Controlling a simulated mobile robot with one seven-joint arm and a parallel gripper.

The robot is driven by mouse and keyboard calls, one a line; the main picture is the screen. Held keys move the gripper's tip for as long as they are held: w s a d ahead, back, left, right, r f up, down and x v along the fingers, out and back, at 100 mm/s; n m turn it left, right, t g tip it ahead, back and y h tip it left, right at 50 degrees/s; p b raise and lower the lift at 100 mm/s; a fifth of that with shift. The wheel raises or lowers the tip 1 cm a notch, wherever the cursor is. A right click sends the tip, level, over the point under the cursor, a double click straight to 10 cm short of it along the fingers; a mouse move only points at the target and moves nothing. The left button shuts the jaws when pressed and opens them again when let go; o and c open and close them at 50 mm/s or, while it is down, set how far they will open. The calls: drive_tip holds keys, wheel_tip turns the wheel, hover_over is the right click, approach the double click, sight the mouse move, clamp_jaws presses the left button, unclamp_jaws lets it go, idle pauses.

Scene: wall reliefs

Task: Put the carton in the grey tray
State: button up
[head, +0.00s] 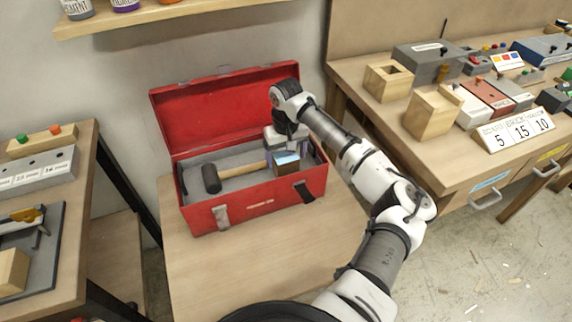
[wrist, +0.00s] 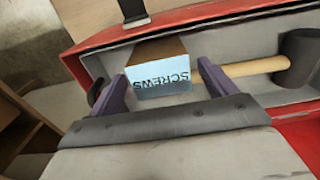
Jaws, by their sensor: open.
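The carton (head: 287,163) is a small brown box with a light blue label. It is at the right part of the red toolbox, partly hidden by my gripper. The wrist view shows the carton (wrist: 160,66) with "SCREWS" on its label. My gripper (head: 286,151) is open over it; in the wrist view my gripper (wrist: 162,82) has one purple finger on each side of the carton. I cannot tell whether the fingers touch it. A grey tray-like lining (head: 236,161) shows inside the toolbox; I cannot tell whether the carton rests on it.
The open red toolbox (head: 255,206) stands on a wooden table (head: 260,250), its lid (head: 220,105) raised at the back. A black-headed mallet (head: 211,179) lies left of the carton, its handle pointing toward it. Workbenches flank both sides. The table front is clear.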

wheel_tip(320, 180, up, 8)
drive_tip(key=shift+f+b, duration=0.1)
drive_tip(key=shift+b, duration=0.4)
